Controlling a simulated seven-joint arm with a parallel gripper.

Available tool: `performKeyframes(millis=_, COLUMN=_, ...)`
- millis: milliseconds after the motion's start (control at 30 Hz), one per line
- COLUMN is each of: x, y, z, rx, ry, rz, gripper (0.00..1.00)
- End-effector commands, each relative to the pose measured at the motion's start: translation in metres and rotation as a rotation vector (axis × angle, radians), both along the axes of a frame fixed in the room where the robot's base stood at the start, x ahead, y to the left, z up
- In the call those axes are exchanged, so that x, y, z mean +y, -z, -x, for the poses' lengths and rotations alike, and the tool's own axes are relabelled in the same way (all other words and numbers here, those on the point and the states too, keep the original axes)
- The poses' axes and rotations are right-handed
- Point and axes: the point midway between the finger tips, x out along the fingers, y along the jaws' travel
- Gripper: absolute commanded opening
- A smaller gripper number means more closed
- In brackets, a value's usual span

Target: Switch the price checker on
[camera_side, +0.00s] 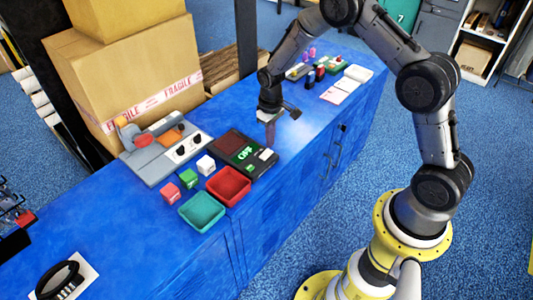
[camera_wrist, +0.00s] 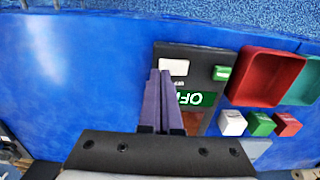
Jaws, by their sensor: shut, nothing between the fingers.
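The price checker (camera_side: 229,142) is a dark flat unit on the blue counter, with a dark red panel and a green display (camera_side: 244,155). In the wrist view its display (camera_wrist: 205,99) is partly hidden by my fingers; the lettering seems to read OFF, upside down. A white key (camera_wrist: 174,67) and a green key (camera_wrist: 221,73) sit along one edge of the unit. My gripper (camera_side: 270,146) is shut and empty, pointing down over the price checker. In the wrist view my fingertips (camera_wrist: 160,72) are close beside the white key; I cannot tell whether they touch it.
A red tray (camera_side: 229,186) and a teal tray (camera_side: 202,211) stand beside the unit, with small red, green and white cubes (camera_side: 206,165) near them. A grey panel with controls (camera_side: 165,153) and cartons (camera_side: 125,70) are behind.

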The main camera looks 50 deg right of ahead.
Motion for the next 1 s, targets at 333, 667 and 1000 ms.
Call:
performKeyframes(millis=333, x=0.0, y=0.004, z=0.0, rx=0.001, ry=0.0, rz=0.0, gripper=0.0)
performKeyframes(millis=667, x=0.0, y=0.009, z=0.0, rx=0.001, ry=0.0, rz=0.0, gripper=0.0)
performKeyframes(millis=1000, x=0.0, y=0.014, z=0.0, rx=0.0, ry=0.0, rz=0.0, gripper=0.0)
